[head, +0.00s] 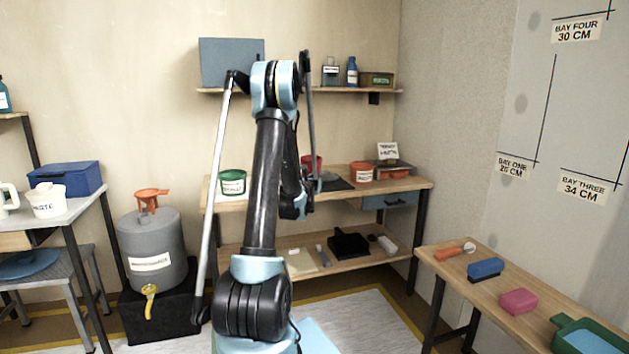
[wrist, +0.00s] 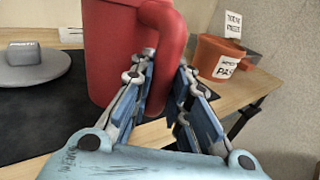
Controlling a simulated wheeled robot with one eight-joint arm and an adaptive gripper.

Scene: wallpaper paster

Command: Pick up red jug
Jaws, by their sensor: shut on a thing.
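The red jug (wrist: 112,55) fills the upper middle of the wrist view, with its handle (wrist: 174,45) on the right side. My gripper (wrist: 168,72) is shut on this handle, one finger on each side of it. The jug appears upright over a dark mat (wrist: 40,120); I cannot tell if its base touches the mat. In the head view the red jug (head: 312,161) shows only in part behind my arm, on the back workbench, and my fingers are mostly hidden there.
An orange tub (wrist: 215,58) with a label stands right of the jug. A grey lidded object (wrist: 35,68) lies to the left. A green tub (head: 232,183) stands on the same workbench (head: 345,188). A shelf (head: 330,90) with bottles and boxes hangs above.

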